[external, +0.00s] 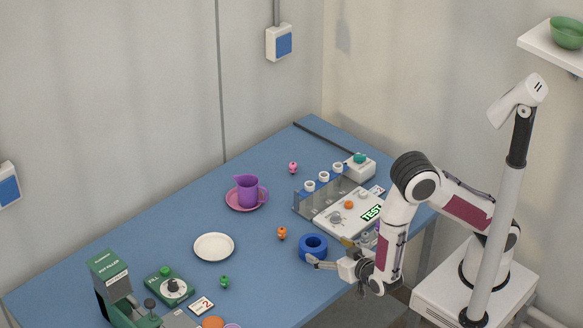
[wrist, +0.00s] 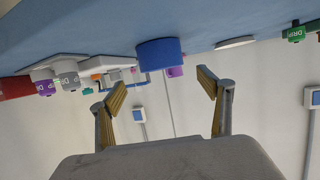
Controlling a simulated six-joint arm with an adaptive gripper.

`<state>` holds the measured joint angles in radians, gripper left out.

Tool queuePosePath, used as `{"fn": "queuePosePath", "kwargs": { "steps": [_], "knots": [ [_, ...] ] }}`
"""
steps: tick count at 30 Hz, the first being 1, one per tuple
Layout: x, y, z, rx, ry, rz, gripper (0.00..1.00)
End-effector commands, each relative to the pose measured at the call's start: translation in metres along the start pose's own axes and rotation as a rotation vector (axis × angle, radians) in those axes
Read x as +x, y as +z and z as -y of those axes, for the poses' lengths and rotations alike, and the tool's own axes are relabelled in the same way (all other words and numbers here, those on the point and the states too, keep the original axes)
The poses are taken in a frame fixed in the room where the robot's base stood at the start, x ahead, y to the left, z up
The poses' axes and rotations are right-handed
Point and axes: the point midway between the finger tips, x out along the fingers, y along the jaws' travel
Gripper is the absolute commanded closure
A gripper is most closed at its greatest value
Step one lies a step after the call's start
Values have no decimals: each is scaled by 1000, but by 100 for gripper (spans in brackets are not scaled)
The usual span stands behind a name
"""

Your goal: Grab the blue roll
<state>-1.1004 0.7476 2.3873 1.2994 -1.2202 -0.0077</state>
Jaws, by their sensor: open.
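The blue roll (external: 314,253) lies flat on the blue table near its front edge, its hole facing up. My gripper (external: 318,263) is low at the table edge, close to the near side of the roll. In the wrist view, which is upside down, the blue roll (wrist: 160,53) is ahead of my gripper (wrist: 161,84). The two fingers are spread apart with nothing between them, and the roll lies beyond the fingertips. Whether a finger touches the roll cannot be told.
A white device with a TEST display (external: 350,212) stands right behind the roll. A small orange figure (external: 282,233) is left of it. A white plate (external: 213,247), a purple jug (external: 247,191) and a green device (external: 170,286) are farther left. The table between roll and plate is mostly clear.

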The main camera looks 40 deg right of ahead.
Motion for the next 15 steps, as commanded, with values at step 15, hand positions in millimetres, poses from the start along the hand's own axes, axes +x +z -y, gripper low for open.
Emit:
{"fn": "queuePosePath", "kwargs": {
  "steps": [15],
  "knots": [
    [24, 0, 0, 2, 1, 1, 22]
  ]
}}
